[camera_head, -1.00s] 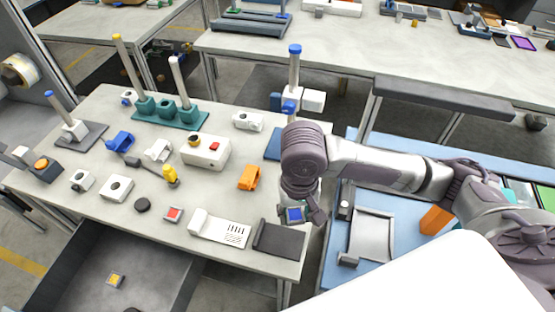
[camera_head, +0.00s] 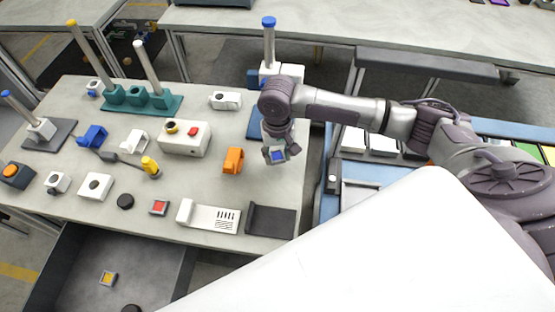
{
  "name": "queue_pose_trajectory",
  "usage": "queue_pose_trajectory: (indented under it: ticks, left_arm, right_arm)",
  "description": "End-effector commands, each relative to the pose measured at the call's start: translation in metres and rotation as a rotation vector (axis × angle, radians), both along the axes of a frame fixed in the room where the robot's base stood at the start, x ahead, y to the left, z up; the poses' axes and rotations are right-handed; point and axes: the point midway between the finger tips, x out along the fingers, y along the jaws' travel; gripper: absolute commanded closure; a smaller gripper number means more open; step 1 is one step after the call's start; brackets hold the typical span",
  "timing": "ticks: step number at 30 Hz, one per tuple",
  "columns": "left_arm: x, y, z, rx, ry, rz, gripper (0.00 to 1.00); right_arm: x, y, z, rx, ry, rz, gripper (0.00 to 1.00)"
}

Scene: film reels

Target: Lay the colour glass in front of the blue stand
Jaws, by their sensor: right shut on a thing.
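My right gripper (camera_head: 275,151) points down over the right part of the table and is shut on a small square colour glass (camera_head: 278,156) with a blue pane in a grey frame. I cannot tell exactly how high it is held. The blue stand (camera_head: 269,45) is a silver post with a blue cap. Its blue base (camera_head: 254,124) is partly hidden behind my right arm. The gripper and glass are on the near side of the stand. A yellow one (camera_head: 108,278) lies in the open drawer. My left gripper is not in view.
An orange holder (camera_head: 233,160) stands just left of the held glass. A dark grey tray (camera_head: 270,221) and a white chart piece (camera_head: 208,217) lie nearer the front edge. A white box (camera_head: 185,139) and teal reel stand (camera_head: 141,100) are further left. Bare table shows between orange holder and dark tray.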

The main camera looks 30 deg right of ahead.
Motion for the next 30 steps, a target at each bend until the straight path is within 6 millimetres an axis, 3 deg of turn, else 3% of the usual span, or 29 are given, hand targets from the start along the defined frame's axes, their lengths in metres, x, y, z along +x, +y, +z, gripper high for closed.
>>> queue_pose_trajectory:
  ticks: [6,18,19,23,30]
  left_arm:
    - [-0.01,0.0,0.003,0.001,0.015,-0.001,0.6]
    - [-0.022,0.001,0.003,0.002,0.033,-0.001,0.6]
    - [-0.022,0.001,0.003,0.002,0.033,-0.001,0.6]
    - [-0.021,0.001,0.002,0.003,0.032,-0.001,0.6]
    - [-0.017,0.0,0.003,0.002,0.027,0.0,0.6]
  right_arm:
    - [-0.001,0.0,-0.03,-0.001,0.002,0.001,0.84]
    - [-0.002,0.0,-0.036,0.0,0.002,0.001,0.84]
    - [-0.001,0.0,-0.036,-0.001,0.001,0.001,0.54]
    - [-0.001,0.0,-0.036,-0.001,0.001,0.001,0.32]
    - [-0.001,0.0,-0.036,-0.001,0.001,0.001,0.32]
